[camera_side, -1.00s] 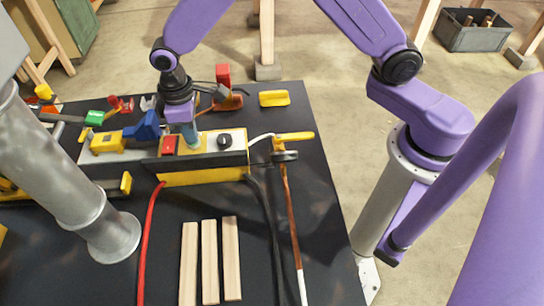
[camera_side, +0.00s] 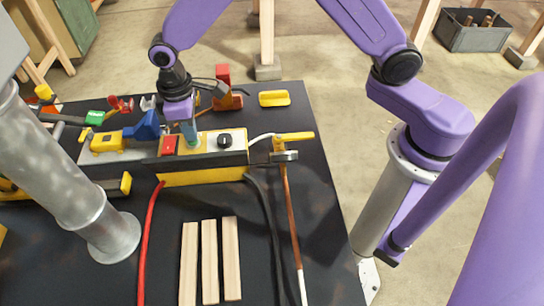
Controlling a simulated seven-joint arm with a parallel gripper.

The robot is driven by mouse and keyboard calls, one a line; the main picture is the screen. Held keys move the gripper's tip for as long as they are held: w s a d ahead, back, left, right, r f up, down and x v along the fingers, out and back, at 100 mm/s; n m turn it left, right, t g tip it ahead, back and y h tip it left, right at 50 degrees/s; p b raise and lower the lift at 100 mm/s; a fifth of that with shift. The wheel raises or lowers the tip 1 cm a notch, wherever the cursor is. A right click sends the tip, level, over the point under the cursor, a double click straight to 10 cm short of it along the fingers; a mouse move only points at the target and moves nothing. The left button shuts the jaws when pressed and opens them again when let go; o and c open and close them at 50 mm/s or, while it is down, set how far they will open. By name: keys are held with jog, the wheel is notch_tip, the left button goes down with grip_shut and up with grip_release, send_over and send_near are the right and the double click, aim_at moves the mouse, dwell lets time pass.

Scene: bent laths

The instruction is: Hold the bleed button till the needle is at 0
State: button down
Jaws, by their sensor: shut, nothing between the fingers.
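My gripper (camera_side: 192,142) is shut and points down at the top of a yellow and black control box (camera_side: 205,178). Its fingertips are at the panel between a red square button (camera_side: 169,145) and a black round knob (camera_side: 224,141). The fingers hide whatever lies right under them, so I cannot tell whether they press a button there. No gauge needle can be made out in this view.
A red hose (camera_side: 147,235) and a black cable (camera_side: 270,225) run forward from the box. Three wooden laths (camera_side: 210,262) lie in front. A grey metal post (camera_side: 60,180) stands at the left. A yellow-handled tool (camera_side: 295,136) lies right of the box.

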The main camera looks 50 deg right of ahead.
jog(key=shift+r, duration=3.05)
jog(key=shift+s+r, duration=0.2)
jog(key=s+d+r+n, duration=0.1)
jog(key=s+d+r, duration=0.1)
jog(key=s+d, duration=0.8)
jog(key=s+d+r+n, duration=0.2)
jog(key=s+d, duration=0.8)
jog(key=s, duration=0.7)
jog(key=shift+r+n, duration=0.3)
jog(key=shift+r, duration=0.15)
